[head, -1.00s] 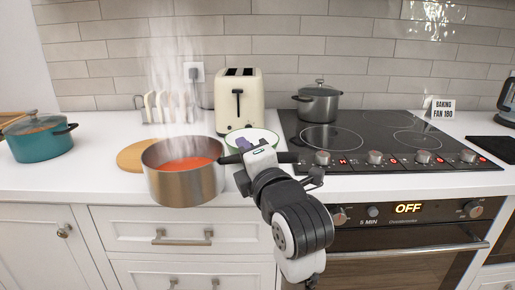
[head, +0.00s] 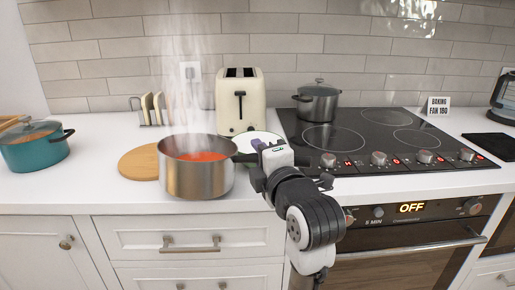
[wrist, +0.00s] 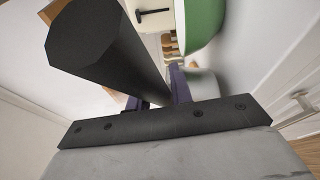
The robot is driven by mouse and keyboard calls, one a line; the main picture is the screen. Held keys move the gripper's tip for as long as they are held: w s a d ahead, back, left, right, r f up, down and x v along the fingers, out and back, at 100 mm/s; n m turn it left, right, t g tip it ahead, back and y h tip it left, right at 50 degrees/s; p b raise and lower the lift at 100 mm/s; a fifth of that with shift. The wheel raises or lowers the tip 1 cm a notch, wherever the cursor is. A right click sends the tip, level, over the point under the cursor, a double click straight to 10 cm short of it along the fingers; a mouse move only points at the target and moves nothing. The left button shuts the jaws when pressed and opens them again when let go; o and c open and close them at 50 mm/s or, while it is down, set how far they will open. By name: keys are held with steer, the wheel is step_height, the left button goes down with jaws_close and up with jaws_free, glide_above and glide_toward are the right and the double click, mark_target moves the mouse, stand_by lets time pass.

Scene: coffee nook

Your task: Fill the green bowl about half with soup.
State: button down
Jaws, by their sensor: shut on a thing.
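A steel saucepan (head: 197,178) holds red-orange soup (head: 203,156) and steams in the head view. It looks level, at the counter's front, right of the round board; I cannot tell whether it touches the counter. My gripper (head: 258,154) is shut on its dark handle (wrist: 95,45), which runs between the purple fingers in the wrist view. The green bowl (head: 270,140), pale inside, stands just behind my gripper, partly hidden by it. Its green side (wrist: 205,22) shows at the top of the wrist view. I cannot see what is inside it.
A cream toaster (head: 240,100) stands behind the bowl. A round wooden board (head: 138,163) lies left of the saucepan, with a toast rack (head: 152,108) behind. The hob (head: 375,140) on the right carries a grey lidded pot (head: 318,104). A teal pot (head: 35,150) stands far left.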

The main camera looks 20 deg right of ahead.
steer(key=shift+w+d+r+m+g+p, duration=0.3)
steer(key=shift+d+r+m+p, duration=0.55)
steer(key=shift+p, duration=1)
steer(key=shift+w+d+r+m+g+p, duration=0.25)
steer(key=shift+d+r+m+p, duration=0.55)
steer(key=shift+p, duration=1)
steer(key=shift+a, duration=0.2)
steer(key=shift+r, duration=0.15)
steer(key=shift+w+d+r+p, duration=0.1)
steer(key=shift+d+r+p, duration=0.15)
steer(key=shift+p, duration=0.35)
steer(key=shift+d+f, duration=0.1)
steer(key=shift+f, duration=0.1)
steer(key=shift+w+r+m, duration=0.1)
steer(key=shift+m, duration=0.15)
